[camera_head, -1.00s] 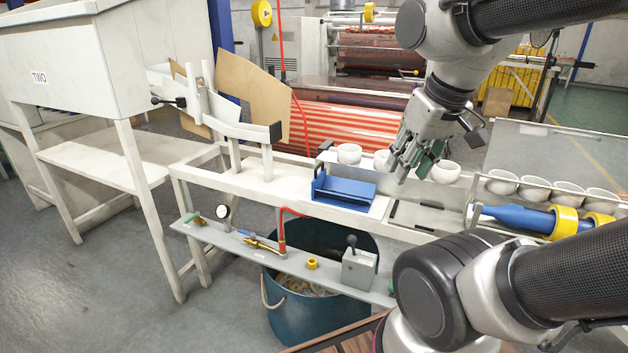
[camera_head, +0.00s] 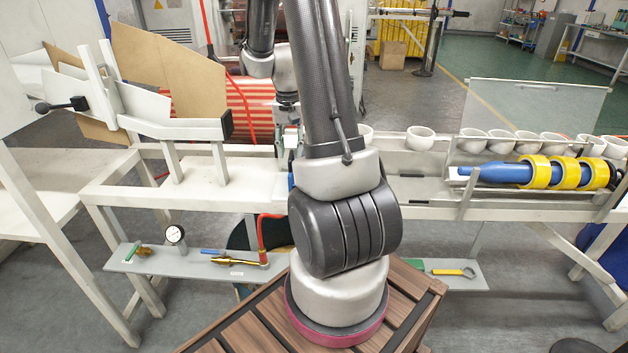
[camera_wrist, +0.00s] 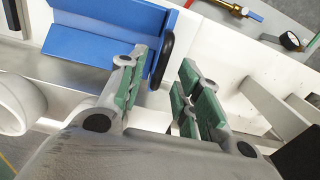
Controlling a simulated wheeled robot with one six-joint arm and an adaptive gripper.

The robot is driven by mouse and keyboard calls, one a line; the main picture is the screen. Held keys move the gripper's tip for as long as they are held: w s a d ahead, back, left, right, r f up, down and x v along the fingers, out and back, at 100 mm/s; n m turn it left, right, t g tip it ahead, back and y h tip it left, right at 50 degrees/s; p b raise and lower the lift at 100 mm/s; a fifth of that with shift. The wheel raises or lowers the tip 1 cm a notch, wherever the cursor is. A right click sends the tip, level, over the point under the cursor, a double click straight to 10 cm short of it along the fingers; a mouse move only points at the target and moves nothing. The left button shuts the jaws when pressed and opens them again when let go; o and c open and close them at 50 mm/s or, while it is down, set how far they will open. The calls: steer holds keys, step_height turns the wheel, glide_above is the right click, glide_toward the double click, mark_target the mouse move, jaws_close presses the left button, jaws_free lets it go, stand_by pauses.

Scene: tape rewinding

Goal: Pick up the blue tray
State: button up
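The blue tray (camera_wrist: 108,28) is at the upper left of the wrist view, with a black rounded handle (camera_wrist: 162,62) on its right side. My gripper (camera_wrist: 164,72) is open, with green-padded fingers apart. The handle appears in the gap between the fingertips; I cannot tell whether either finger touches it. In the head view my arm hides nearly all of the tray, leaving a small blue sliver (camera_head: 291,181). My gripper is also mostly hidden there behind the arm.
White cups (camera_head: 420,138) line the back of the white bench on the right. A blue cylinder with yellow tape rolls (camera_head: 535,171) lies in front of them. A white guide frame with a dark end (camera_head: 226,124) stands left of my gripper. A lower shelf (camera_head: 190,262) holds small tools.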

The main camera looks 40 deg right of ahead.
mark_target(291, 167)
steer(key=f, duration=0.7)
steer(key=shift+s+a, duration=0.2)
jaws_close()
